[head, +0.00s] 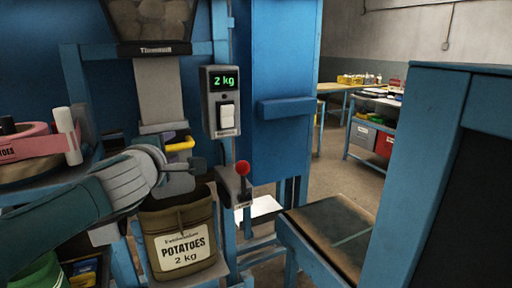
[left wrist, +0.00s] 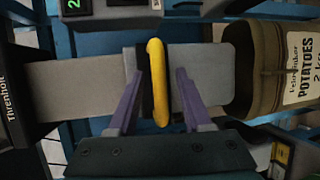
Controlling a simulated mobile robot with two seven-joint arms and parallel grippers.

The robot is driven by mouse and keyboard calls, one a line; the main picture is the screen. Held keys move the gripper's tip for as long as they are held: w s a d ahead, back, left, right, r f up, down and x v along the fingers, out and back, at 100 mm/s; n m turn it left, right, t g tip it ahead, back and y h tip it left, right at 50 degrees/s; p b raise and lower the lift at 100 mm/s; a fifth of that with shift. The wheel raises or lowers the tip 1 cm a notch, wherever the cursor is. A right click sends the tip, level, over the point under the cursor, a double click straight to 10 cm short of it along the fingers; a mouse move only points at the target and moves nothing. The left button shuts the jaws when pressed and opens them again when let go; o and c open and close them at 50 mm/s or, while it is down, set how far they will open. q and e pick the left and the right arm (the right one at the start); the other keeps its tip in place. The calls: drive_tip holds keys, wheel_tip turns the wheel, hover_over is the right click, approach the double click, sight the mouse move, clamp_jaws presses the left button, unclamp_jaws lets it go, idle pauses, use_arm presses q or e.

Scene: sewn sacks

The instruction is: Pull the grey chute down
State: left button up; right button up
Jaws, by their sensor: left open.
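The grey chute (head: 158,92) hangs under the dark hopper, with a yellow handle (head: 181,145) near its lower end. In the left wrist view the chute (left wrist: 85,88) lies sideways across the picture. My left gripper (head: 188,168) is at the handle. Its two purple fingers (left wrist: 158,75) stand open on either side of the yellow handle (left wrist: 157,105), with gaps on both sides. An open-topped brown potato sack (head: 180,238) is below the chute; its label reads 2 kg. It also shows in the left wrist view (left wrist: 270,70). My right gripper is not in view.
A grey scale display (head: 222,100) reading 2 kg is right of the chute. A red-knobbed lever (head: 242,172) is below it. The hopper (head: 152,22) holds potatoes. A pink roll (head: 28,145) and a white tube (head: 68,136) are at left. Blue frame posts surround the sack.

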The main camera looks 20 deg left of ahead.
use_arm(q)
drive_tip(key=shift+c, duration=0.4)
clamp_jaws()
drive_tip(key=shift+r, duration=0.1)
idle(0.9)
